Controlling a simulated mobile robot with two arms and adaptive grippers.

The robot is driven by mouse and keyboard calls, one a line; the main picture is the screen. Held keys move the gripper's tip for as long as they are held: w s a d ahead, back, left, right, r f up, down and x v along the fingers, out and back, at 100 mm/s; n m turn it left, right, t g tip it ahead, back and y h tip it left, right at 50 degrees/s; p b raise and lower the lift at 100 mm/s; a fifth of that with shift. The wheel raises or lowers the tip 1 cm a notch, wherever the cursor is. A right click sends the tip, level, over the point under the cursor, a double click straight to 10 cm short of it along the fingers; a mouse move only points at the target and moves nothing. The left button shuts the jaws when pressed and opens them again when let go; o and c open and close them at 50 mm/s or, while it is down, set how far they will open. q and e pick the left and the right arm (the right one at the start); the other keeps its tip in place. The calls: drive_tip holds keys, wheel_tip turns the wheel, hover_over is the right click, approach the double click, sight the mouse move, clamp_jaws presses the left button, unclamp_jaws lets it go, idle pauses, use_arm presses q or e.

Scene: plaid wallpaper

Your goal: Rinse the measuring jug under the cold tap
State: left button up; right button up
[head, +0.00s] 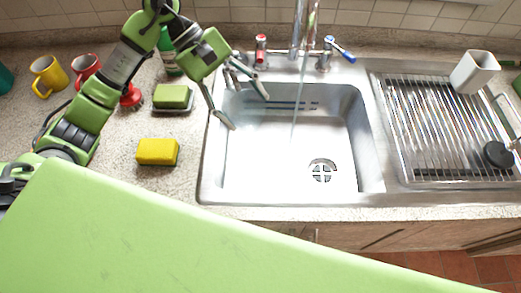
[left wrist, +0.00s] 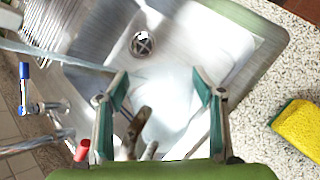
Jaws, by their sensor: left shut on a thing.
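My left gripper (head: 247,110) is over the left part of the steel sink (head: 212,165), with its fingers spread around a clear, see-through thing. This seems to be the measuring jug (left wrist: 172,95), faint between the fingertips in the left wrist view; its outline and tilt are hard to tell. The left gripper (left wrist: 162,88) is shut on it. The cold tap's blue handle (head: 341,49) is swung outward at the back of the sink. A water stream (head: 298,95) falls from the spout into the basin, to the right of the fingers. My right gripper is not in view.
The red-handled tap (head: 261,46) stands behind the left gripper. A yellow sponge (head: 158,151), a green sponge (head: 173,96), a red mug (head: 86,69) and a yellow mug (head: 48,75) stand left. A pale cup (head: 474,71) stands on the right drainer (head: 435,130). The drain (head: 321,171) is clear.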

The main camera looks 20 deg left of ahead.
sight(236, 90)
use_arm(q)
drive_tip(key=g+h+b, duration=0.1)
drive_tip(key=b, duration=0.1)
drive_tip(key=w+a+h+b, duration=0.1)
drive_tip(key=b, duration=0.1)
drive_tip(key=shift+w+a+r+n+g, duration=0.2)
drive_tip(key=shift+w+r+n+g, duration=0.05)
drive_tip(key=shift+r+n+g, duration=0.15)
drive_tip(key=shift+w+a+r+g+h+b, duration=0.4)
drive_tip(key=shift+w+a+h+b, duration=0.2)
drive_tip(key=shift+h+b, duration=0.4)
drive_tip(key=shift+w+a+r+n+g+h+b, duration=0.4)
drive_tip(key=shift+w+a+r+h+b, duration=0.25)
drive_tip(key=shift+r+b, duration=0.2)
drive_tip(key=r, duration=0.2)
drive_tip(key=w+a+r+h, duration=0.1)
drive_tip(key=r, duration=0.2)
drive_tip(key=w+a+r+n+g+h+p, duration=0.1)
drive_tip(key=r, duration=0.1)
drive_tip(key=shift+a+r+h, duration=0.25)
drive_tip(key=shift+r, duration=0.05)
drive_tip(key=shift+w+a+r+g+h+b, duration=0.15)
drive_tip(key=shift+w+r+g+h+b, duration=0.15)
drive_tip(key=shift+r+b, duration=0.3)
drive_tip(key=shift+w+a+r, duration=0.15)
drive_tip(key=shift+a+r, duration=0.1)
drive_tip(key=shift+r, duration=0.5)
